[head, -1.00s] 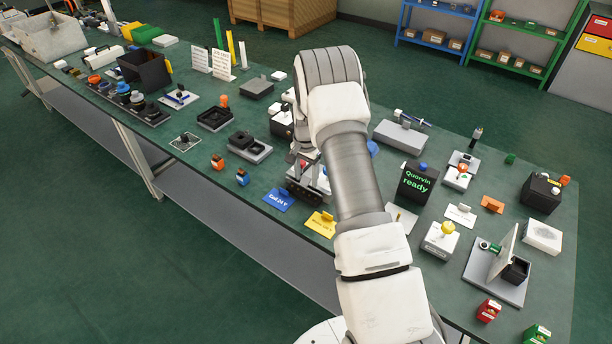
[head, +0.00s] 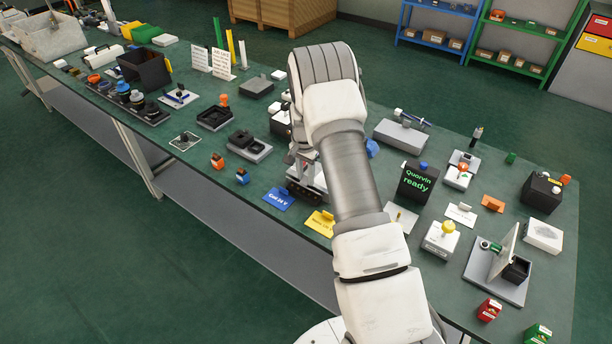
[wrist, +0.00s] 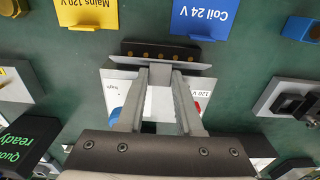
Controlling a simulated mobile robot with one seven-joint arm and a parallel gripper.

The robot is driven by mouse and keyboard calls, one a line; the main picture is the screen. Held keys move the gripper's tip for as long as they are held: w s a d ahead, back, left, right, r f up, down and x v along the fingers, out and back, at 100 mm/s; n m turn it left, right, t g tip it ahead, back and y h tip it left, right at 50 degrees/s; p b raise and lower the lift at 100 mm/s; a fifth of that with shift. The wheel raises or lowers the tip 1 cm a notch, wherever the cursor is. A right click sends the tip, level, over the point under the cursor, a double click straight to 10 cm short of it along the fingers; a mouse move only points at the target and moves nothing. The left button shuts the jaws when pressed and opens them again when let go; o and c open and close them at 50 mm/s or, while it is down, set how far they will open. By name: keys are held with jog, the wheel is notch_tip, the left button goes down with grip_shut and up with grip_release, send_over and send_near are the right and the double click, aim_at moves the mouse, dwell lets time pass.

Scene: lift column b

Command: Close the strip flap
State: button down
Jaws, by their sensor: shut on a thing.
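The strip (wrist: 155,49) is a dark terminal block with a row of holes, on a white plate with "120 V" printed on it. A pale grey flap (wrist: 190,66) runs along its near side in the wrist view, seen nearly edge-on. My gripper (wrist: 161,72) has its two fingers at this flap, near its middle, shut on it with a gap between the fingers. The fingers hide part of the flap and plate. In the head view my arm hides the gripper tips and most of the flap; the dark strip (head: 304,194) shows at the arm's left.
A blue "Coil 24 V" card (wrist: 205,17) and a yellow "Mains 120 V" card (wrist: 88,13) lie just beyond the strip. A black "Quorvin ready" box (head: 418,182) stands to the right. Grey fixtures stand on both sides.

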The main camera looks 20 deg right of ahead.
jog(key=shift+s+a+f+t+h+b, duration=0.2)
jog(key=shift+a+t+h+b, duration=0.25)
jog(key=shift+h+b, duration=0.45)
jog(key=shift+s+a+f+t+h+b, duration=0.25)
jog(key=shift+t+h+b, duration=0.3)
jog(key=shift+b, duration=0.7)
jog(key=shift+s+a+f+t+h+b, duration=0.2)
jog(key=shift+a+t+h+b, duration=0.4)
jog(key=shift+b, duration=0.45)
jog(key=t+h+b, duration=0.1)
jog(key=b, duration=0.1)
jog(key=f+h+b, duration=0.1)
jog(key=h+b, duration=0.1)
jog(key=b, duration=0.1)
jog(key=s+a+t+h+b, duration=0.1)
jog(key=b, duration=0.2)
jog(key=shift+f+t+h, duration=0.15)
jog(key=shift+t+h, duration=0.1)
jog(key=shift+t, duration=0.05)
jog(key=c, duration=0.6)
grip_release()
jog(key=shift+o, duration=0.2)
jog(key=p+v, duration=0.3)
jog(key=v, duration=1.4)
jog(key=shift+s+a, duration=0.15)
jog(key=shift+s, duration=0.05)
